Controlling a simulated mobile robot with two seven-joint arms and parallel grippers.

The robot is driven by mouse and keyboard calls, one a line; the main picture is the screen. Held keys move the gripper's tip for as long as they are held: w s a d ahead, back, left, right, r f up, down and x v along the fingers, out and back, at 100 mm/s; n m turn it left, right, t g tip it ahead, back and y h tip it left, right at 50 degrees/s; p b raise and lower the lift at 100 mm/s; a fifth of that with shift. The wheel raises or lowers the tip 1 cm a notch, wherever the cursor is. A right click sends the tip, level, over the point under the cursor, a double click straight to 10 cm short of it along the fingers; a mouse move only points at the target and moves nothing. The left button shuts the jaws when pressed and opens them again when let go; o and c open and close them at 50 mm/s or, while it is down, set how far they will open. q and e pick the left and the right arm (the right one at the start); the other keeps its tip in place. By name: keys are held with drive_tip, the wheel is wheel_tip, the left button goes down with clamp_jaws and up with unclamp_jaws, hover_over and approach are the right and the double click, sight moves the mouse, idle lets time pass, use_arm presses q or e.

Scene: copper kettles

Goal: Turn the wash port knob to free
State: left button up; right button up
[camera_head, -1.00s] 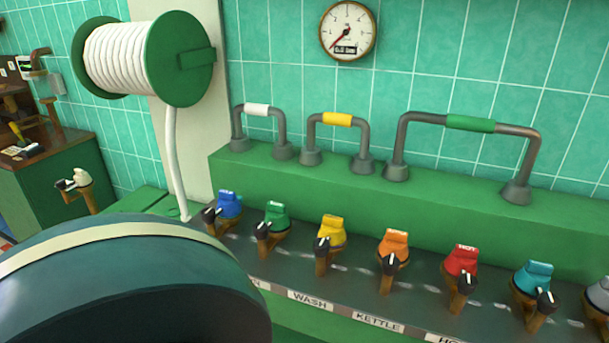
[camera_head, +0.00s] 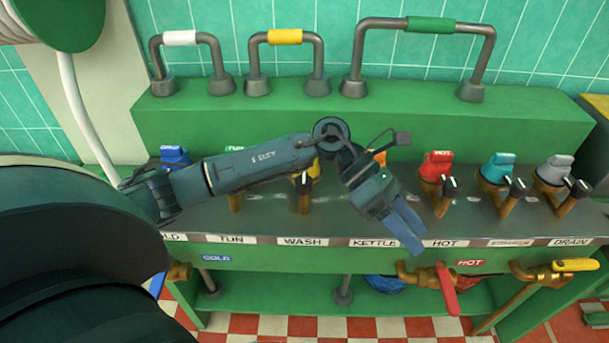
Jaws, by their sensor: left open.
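The wash port, a yellow cap (camera_head: 314,169) with a small black knob (camera_head: 304,183) bearing a white mark, stands on the grey shelf above the "WASH" label (camera_head: 303,241). My left arm crosses in front of it and hides part of the cap. The knob's exact setting is too small to read. My left gripper (camera_head: 410,226) is open and empty, pointing down and right. In the picture it lies right of the wash port, over the "KETTLE" label's right end and near the red hot port (camera_head: 437,168). My right gripper is out of view.
Blue (camera_head: 175,155), teal (camera_head: 497,167) and grey (camera_head: 554,170) ports share the shelf; green and orange ones are mostly hidden behind my arm. Pipe loops (camera_head: 286,38) stand on the green ledge (camera_head: 380,120) behind. Red (camera_head: 446,289) and yellow (camera_head: 575,265) valve handles stick out below the front edge.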

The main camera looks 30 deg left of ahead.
use_arm(q)
drive_tip(key=w+a+m+t+y, duration=0.1)
drive_tip(key=w+a+m+y, duration=0.35)
drive_tip(key=a, duration=0.75)
drive_tip(key=n+t+y, duration=0.1)
drive_tip(key=n+y, duration=0.1)
drive_tip(key=y, duration=0.6)
approach(304, 180)
wheel_tip(304, 180, down, 8)
drive_tip(key=shift+s+f+p, duration=0.15)
drive_tip(key=shift+f+p, duration=0.1)
drive_tip(key=shift+p, duration=0.45)
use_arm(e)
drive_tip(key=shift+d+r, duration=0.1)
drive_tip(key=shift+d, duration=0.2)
use_arm(q)
drive_tip(key=c, duration=1)
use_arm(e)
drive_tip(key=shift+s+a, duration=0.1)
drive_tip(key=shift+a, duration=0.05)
